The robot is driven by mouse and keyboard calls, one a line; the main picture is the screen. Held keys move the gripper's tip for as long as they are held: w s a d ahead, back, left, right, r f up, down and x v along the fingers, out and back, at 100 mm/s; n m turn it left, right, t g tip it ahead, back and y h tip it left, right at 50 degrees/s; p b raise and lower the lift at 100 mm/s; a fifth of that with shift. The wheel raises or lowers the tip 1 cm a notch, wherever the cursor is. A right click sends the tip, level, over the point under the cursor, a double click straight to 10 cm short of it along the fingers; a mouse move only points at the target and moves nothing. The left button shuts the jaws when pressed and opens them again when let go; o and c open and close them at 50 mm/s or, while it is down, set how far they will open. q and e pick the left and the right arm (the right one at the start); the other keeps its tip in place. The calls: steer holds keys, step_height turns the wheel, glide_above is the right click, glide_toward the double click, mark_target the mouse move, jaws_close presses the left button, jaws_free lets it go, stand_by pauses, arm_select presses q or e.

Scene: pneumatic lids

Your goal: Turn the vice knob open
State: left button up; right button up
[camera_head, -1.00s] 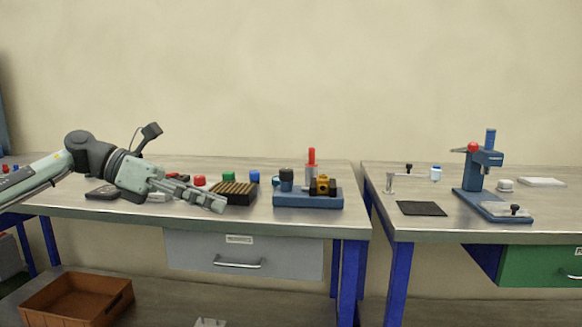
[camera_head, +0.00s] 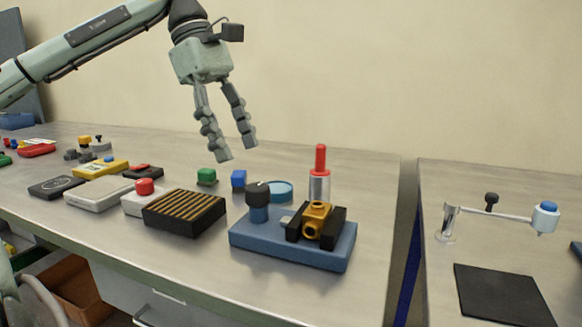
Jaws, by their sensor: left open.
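The vice (camera_head: 290,248) is a blue base with two black jaws, standing on the left workbench near its right end. A knob with a black top on a blue post (camera_head: 257,196) stands upright on the left part of the base. A brass fitting (camera_head: 316,216) sits between the jaws, and a silver cylinder with a red top (camera_head: 319,175) stands upright behind it. My left gripper (camera_head: 236,150) is open and empty, with its fingers pointing down. In the picture it is above and slightly left of the knob, apart from it. My right gripper is not in view.
A black ribbed block (camera_head: 185,213) lies left of the vice. A gap separates the right bench, which has a black mat (camera_head: 503,295) and a swing arm (camera_head: 495,214).

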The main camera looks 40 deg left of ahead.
mark_target(255, 186)
arm_select(q)
steer(key=x, duration=0.6)
steer(key=shift+w+d+f, duration=0.15)
steer(key=shift+d+f, duration=0.05)
steer(key=shift+f, duration=0.05)
steer(key=shift+w+d+f, duration=0.1)
steer(key=shift+d+f, duration=0.1)
steer(key=shift+f, duration=0.25)
steer(key=c, duration=1.1)
steer(key=shift+c, duration=0.3)
